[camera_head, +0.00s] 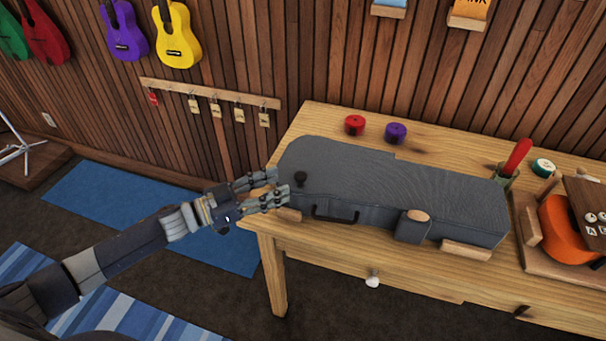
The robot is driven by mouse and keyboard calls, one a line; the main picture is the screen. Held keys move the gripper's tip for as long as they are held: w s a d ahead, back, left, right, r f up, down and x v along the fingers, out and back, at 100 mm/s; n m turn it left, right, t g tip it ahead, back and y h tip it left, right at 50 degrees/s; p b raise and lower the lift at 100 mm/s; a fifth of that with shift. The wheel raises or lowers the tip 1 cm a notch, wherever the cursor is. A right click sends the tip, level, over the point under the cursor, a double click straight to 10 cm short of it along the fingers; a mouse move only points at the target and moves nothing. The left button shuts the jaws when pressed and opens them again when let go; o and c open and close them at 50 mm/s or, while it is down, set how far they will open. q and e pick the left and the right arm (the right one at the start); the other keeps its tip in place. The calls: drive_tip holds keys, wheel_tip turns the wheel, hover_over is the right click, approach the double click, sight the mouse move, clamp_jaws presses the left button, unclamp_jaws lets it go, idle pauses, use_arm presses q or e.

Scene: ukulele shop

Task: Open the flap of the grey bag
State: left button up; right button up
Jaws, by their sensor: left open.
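The grey bag (400,190) is a long ukulele-shaped case lying on the wooden table (440,145). A dark handle (335,217) is on its front side, and a dark round knob (300,178) is near its left end. A small grey flap or pocket with a tan top (415,217) is at its front, right of the handle. My left gripper (282,187) is open at the bag's left end, its fingertips close to the knob. I cannot tell whether they touch the bag. My right gripper is not in view.
Red (355,124) and purple (395,132) round items stand behind the bag. Wooden blocks (466,250) sit along its front edge. A cup with a red-handled tool (516,158) and an orange ukulele (569,232) are to the right. Tags hang from a wall rail (210,92).

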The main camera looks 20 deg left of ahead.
sight(301, 175)
use_arm(q)
drive_tip(key=p+x, duration=0.1)
drive_tip(key=x, duration=0.6)
drive_tip(key=shift+w+d, duration=0.2)
clamp_jaws()
